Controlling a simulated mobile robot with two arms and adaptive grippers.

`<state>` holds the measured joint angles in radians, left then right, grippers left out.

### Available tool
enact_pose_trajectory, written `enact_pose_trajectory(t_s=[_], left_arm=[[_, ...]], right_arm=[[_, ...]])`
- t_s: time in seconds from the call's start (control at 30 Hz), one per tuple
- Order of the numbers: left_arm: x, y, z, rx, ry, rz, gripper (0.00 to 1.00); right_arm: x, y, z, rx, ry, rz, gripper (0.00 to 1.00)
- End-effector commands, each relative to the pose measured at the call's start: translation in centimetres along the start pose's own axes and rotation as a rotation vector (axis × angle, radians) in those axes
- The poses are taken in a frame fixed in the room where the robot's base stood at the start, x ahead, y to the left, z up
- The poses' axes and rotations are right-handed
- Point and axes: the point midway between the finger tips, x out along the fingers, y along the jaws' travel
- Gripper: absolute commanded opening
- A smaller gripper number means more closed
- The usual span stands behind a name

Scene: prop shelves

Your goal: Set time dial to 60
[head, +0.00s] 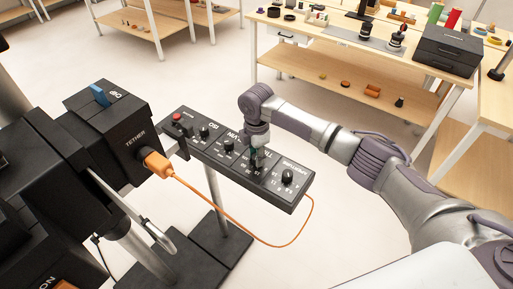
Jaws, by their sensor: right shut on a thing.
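A long black control panel (225,172) on a stand carries several round black knobs with white lettering that appears upside down. My right gripper (256,163) reaches down onto the panel from above and is shut on a dial right of the panel's middle. The gripper covers most of that dial, so its setting cannot be read. Another knob (288,176) at the panel's right end is free and visible. My left gripper is not in view.
Black camera-like equipment fills the left edge. Wooden tables with props (330,35) stand behind. Open floor lies between.

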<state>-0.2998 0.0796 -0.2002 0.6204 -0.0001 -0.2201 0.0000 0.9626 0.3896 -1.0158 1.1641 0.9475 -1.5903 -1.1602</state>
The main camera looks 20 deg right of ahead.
Motion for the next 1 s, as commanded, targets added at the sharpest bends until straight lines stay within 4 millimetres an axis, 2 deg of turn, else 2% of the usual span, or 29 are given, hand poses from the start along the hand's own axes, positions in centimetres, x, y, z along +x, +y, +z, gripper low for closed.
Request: enact_pose_trajectory(t_s=[0.03,0.4,0.7,1.0], left_arm=[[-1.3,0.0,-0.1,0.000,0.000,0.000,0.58],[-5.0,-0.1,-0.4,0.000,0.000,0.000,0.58],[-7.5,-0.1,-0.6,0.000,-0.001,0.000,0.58],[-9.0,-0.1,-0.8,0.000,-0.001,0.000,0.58]], right_arm=[[-0.6,-0.1,-0.1,0.046,0.002,-0.002,0.00],[-0.5,0.0,-0.1,0.399,0.001,-0.002,0.00],[-0.4,0.0,-0.1,0.676,0.002,-0.001,0.00],[-0.3,0.1,0.0,0.890,0.002,0.000,0.00]])
